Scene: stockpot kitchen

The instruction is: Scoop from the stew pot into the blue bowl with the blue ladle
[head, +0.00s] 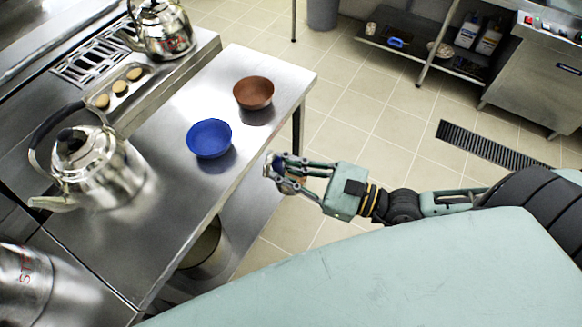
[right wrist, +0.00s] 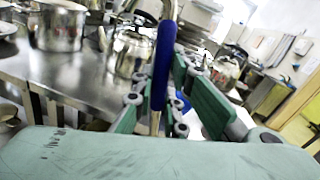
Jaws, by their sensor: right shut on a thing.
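The blue bowl (head: 209,140) stands upright on the steel table and looks empty. My right gripper (head: 277,170) is just off the table's right edge, to the right of and slightly below the bowl in the head view. It is shut on the blue ladle, whose blue handle (right wrist: 161,65) stands upright between the fingers in the right wrist view. The ladle's scoop is not visible. A steel pot with red lettering (head: 22,285), cut off at the head view's lower left, may be the stew pot; its inside is not seen. My left gripper is not in view.
A brown bowl (head: 253,92) stands behind the blue bowl. A large kettle (head: 95,170) is at left, another kettle (head: 163,30) at the back. A tray (head: 125,90) holds several round items. Another pot (head: 204,250) sits under the table (head: 165,225). Floor right of the table is open.

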